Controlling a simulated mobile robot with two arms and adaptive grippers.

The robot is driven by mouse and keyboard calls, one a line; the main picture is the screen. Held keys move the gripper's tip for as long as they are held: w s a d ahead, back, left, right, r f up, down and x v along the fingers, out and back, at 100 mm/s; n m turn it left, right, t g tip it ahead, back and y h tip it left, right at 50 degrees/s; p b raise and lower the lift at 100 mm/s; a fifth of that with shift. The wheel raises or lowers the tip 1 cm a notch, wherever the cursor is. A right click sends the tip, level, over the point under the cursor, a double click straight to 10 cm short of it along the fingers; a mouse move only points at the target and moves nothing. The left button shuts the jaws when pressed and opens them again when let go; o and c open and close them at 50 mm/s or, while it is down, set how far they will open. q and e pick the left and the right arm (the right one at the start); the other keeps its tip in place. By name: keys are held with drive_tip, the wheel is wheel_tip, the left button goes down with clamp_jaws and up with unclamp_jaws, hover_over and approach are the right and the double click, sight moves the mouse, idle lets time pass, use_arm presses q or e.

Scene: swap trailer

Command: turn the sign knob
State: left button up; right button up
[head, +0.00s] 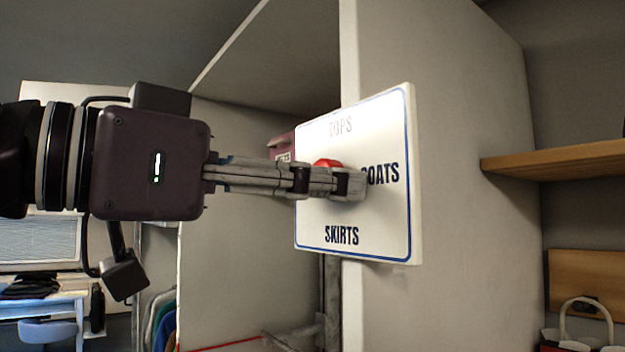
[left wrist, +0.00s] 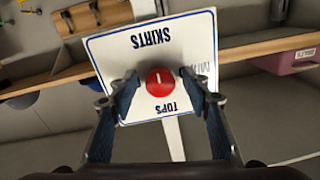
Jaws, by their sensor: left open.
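A white sign (head: 395,225) with a blue border stands on the edge of a pale panel, with the words TOPS, COATS and SKIRTS on it. Its red knob (head: 327,162) is mostly hidden behind my left gripper (head: 345,185), whose fingers reach the sign's middle. In the left wrist view, the sign (left wrist: 105,55) is upside down, with SKIRTS at the top and TOPS below. The round red knob (left wrist: 160,88) lies between the open fingertips. Its short white mark appears on the SKIRTS side. Contact cannot be told. My right gripper is out of view.
A wooden shelf (head: 560,160) is to the right of the panel (head: 455,120). A purple box (head: 280,145) sits behind the sign. Hanging clothes (head: 160,320) and a white desk (head: 45,300) are at lower left. A bag (head: 587,315) is at lower right.

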use_arm(q)
drive_tip(key=v, duration=1.2)
